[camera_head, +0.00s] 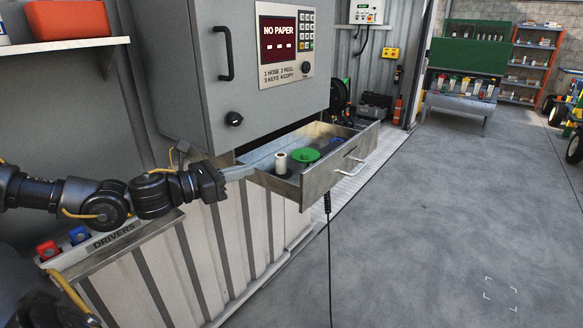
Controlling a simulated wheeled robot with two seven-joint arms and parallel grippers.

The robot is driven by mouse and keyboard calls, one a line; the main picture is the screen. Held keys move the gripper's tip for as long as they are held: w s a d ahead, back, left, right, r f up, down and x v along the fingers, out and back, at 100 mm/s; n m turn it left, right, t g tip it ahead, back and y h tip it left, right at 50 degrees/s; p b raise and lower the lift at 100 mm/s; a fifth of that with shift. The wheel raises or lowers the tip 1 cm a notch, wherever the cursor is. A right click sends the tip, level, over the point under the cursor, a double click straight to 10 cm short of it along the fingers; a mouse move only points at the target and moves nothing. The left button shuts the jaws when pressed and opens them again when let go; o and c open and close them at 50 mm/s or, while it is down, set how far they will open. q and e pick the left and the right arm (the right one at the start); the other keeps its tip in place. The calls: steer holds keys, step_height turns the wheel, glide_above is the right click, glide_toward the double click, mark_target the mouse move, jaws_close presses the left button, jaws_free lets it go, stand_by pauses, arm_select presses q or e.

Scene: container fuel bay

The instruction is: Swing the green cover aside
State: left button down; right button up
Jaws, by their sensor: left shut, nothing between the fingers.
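A round green piece (305,156) lies in the open drawer (318,182), beside a pale paper roll (281,163). I cannot tell whether it is a cover. A large green panel (469,55) stands upright behind a bench at the back right. My left gripper (246,171) is shut and empty, its fingertips at the drawer's left side, to the left of the roll and the round green piece. I cannot tell whether the fingertips touch the drawer. My right gripper is not in view.
A grey cabinet (180,70) with a "NO PAPER" display (280,40) hangs above the drawer. A "DRIVERS" box (110,240) sits below my left arm. A dark cable (329,260) hangs in front. The concrete floor (440,220) at right is clear.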

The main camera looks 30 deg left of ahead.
arm_select(q)
steer(key=shift+w+p, duration=0.6)
steer(key=p, duration=0.6)
glide_toward(302, 155)
steer(key=x, duration=0.5)
steer(key=shift+w+r, duration=0.15)
steer(key=shift+w, duration=0.05)
steer(key=shift+w+d+p, duration=0.25)
steer(key=shift+w+p, duration=0.2)
steer(key=shift+w, duration=0.2)
steer(key=shift+f, duration=0.25)
